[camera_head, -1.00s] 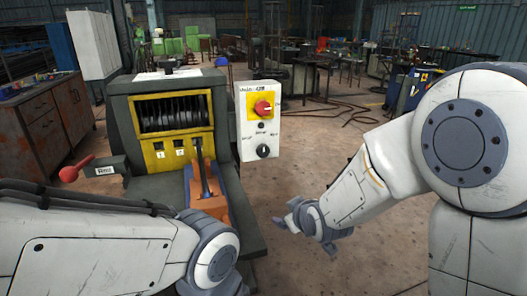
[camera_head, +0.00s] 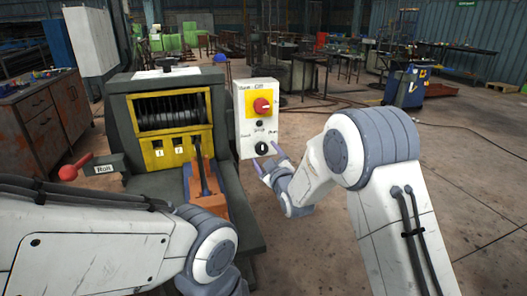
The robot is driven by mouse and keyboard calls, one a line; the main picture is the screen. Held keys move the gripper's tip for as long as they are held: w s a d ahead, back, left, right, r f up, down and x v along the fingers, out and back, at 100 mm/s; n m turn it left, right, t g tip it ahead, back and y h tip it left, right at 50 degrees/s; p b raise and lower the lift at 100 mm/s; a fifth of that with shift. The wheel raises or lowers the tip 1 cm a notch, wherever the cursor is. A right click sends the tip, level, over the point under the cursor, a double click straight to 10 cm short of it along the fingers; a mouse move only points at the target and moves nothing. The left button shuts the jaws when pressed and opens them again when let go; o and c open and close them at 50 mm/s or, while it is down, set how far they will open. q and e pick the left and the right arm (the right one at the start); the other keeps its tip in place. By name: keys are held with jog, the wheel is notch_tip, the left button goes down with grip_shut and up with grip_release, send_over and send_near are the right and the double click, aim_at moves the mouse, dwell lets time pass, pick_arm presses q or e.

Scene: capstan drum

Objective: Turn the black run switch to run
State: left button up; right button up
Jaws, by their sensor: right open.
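The black run switch (camera_head: 262,148) is a round knob low on a white control box (camera_head: 243,128) right of the drum machine. A pale mark shows on the knob; the small lettering around it is too blurred to read surely. A red knob on a yellow plate (camera_head: 262,106) sits above it. My right gripper (camera_head: 269,163) is open and empty, with its fingertips just below and right of the black switch in the picture. I cannot tell whether it touches the box.
The dark machine (camera_head: 125,110) with a yellow front and a ribbed drum stands left of the box. A red-knobbed lever (camera_head: 68,173) and an orange part with a dark lever (camera_head: 203,180) are on it.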

aim_at(261, 148)
jog(key=shift+x, duration=1.4)
jog(key=shift+c, duration=0.3)
grip_shut()
